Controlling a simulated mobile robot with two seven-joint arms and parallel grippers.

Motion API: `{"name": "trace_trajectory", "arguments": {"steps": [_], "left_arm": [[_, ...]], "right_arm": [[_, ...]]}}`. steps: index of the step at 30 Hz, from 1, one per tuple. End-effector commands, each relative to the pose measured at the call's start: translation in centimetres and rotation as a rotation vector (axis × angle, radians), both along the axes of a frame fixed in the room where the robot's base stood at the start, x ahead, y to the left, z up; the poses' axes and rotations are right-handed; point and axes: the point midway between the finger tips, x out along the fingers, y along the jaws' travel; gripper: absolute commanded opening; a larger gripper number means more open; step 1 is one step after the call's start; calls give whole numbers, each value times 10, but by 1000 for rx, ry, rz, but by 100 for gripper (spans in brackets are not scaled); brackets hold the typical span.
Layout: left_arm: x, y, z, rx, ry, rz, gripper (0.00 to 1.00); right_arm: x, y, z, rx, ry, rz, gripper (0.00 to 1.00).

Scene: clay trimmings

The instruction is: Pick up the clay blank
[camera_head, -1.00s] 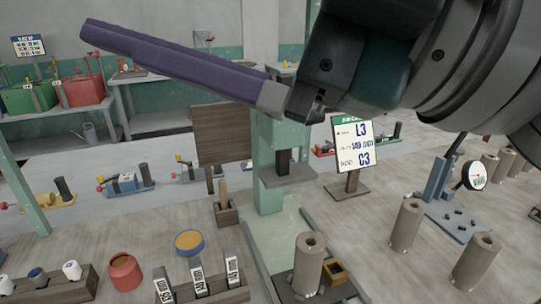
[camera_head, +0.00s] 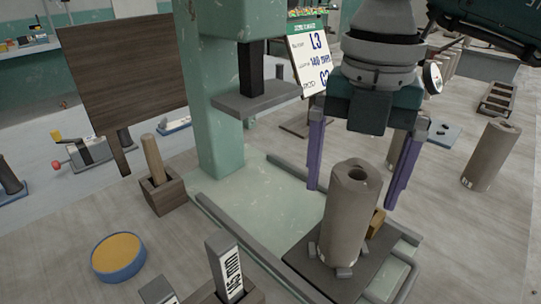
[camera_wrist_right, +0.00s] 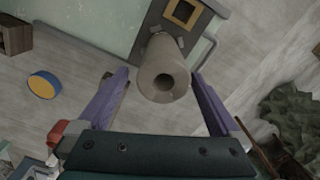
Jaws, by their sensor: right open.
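The clay blank (camera_head: 345,215) is a grey-brown upright cylinder with a hole in its top. It stands on a dark plate (camera_head: 300,262) on the green press base. My right gripper (camera_head: 352,195) points down over it, open, its two purple fingers apart. In the head view the fingers are left and right of the blank's top. In the right wrist view the blank (camera_wrist_right: 163,75) shows between the two fingers (camera_wrist_right: 163,92), with a gap on each side. I cannot tell how far the fingertips are above or behind it. My left gripper is not in view.
The green press column (camera_head: 215,90) with its grey platen (camera_head: 265,98) stands left of my right gripper. A small yellow-brown square frame (camera_head: 377,222) sits behind the blank. Another cylinder (camera_head: 490,155) stands right. A sign (camera_head: 311,62), a wooden block (camera_head: 160,192) and a yellow-topped tin (camera_head: 118,255) are nearby.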

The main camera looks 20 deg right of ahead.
Motion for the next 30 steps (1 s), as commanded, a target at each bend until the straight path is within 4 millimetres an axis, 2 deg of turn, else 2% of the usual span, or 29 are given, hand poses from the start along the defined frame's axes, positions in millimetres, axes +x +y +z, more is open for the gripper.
{"name": "trace_trajectory", "arguments": {"steps": [5,12,15,23,30], "left_arm": [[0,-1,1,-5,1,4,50],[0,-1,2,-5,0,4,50],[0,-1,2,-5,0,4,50],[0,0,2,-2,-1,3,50],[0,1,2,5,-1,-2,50]], "right_arm": [[0,-1,-16,1,1,0,100],[-1,-7,-53,2,2,1,100],[-1,-7,-62,2,1,3,100],[0,-7,-65,2,-2,4,100],[0,-7,-64,2,-2,3,73]]}}
